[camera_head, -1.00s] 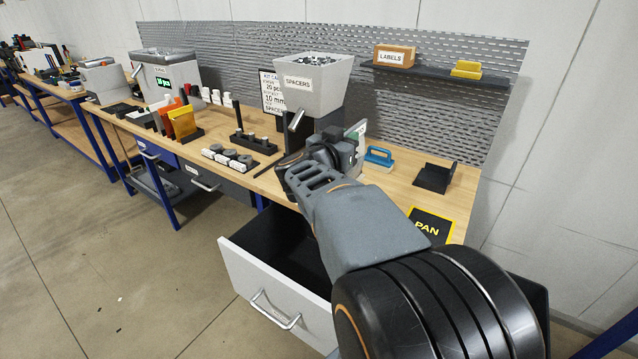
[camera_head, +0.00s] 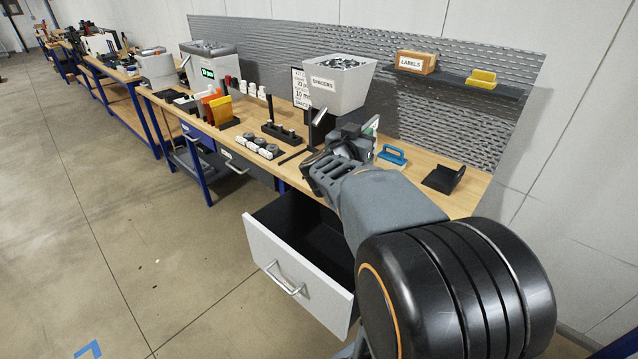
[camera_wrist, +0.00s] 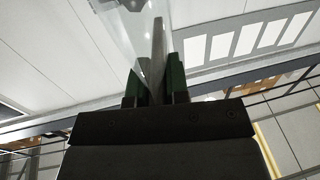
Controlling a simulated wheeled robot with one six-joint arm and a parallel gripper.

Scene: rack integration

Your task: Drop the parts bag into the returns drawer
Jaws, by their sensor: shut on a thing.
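My gripper (camera_head: 360,142) is over the bench, level with the lower part of the spacers bin and beyond the open drawer in the head view. In the wrist view its green-padded fingers (camera_wrist: 157,84) are shut on the clear parts bag (camera_wrist: 128,28), which extends past the fingertips. Only a small pale piece of the bag (camera_head: 372,126) shows in the head view. The returns drawer (camera_head: 293,285) is pulled open, with a pale front, a bar handle and a dark interior. My arm hides its right part; the visible interior looks empty.
A blue-handled tool (camera_head: 392,155) and a black holder (camera_head: 443,179) sit to the right on the bench. A labels box (camera_head: 416,62) is on the shelf.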

